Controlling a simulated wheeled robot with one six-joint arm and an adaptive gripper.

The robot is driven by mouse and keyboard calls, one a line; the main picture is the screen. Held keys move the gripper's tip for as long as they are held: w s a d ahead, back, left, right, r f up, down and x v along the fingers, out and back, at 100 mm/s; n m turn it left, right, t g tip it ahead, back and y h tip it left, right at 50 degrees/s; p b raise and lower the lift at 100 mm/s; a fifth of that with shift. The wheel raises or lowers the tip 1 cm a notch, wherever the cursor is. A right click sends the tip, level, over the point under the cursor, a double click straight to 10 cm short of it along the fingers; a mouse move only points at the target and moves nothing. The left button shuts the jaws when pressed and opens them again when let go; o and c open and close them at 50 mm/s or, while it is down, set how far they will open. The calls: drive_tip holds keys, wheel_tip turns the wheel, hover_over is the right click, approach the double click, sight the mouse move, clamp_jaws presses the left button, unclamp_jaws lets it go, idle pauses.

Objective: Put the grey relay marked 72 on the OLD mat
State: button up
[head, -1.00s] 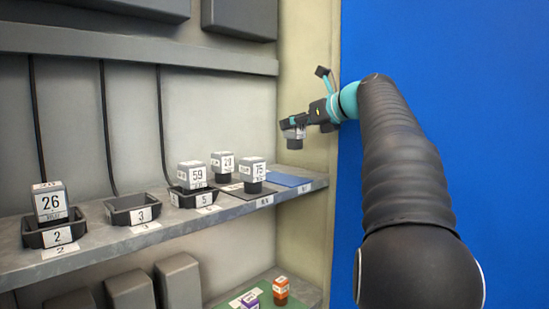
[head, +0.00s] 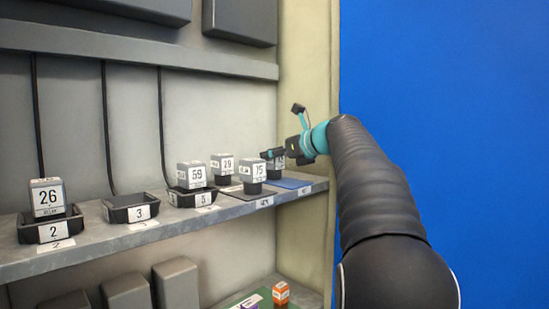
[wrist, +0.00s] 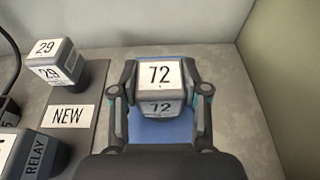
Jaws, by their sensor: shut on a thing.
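The grey relay marked 72 (wrist: 161,74) is upright between the fingers of my gripper (wrist: 160,92), which is shut on it. Below it in the wrist view is a blue mat (wrist: 150,131). In the head view my gripper (head: 273,155) and the relay (head: 276,173) are at the right end of the shelf, over the back of the blue mat (head: 291,183). I cannot tell whether the relay's base touches the mat. The blue mat's label is too small to read in the head view and hidden in the wrist view.
Relay 29 (head: 222,164) and relay 75 (head: 252,170) stand on the dark mat marked NEW (wrist: 88,127), left of the blue mat. Holder 5 bears relay 59 (head: 191,175); holder 3 (head: 130,208) is empty; holder 2 bears relay 26 (head: 47,197). A wall closes the right side.

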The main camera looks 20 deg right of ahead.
drive_tip(key=o, duration=1.2)
drive_tip(key=shift+f, duration=0.1)
drive_tip(key=shift+s+d+r, duration=0.15)
drive_tip(key=shift+s+r, duration=0.1)
drive_tip(key=v, duration=1.1)
drive_tip(key=shift+s, duration=0.2)
drive_tip(key=shift+r, duration=0.1)
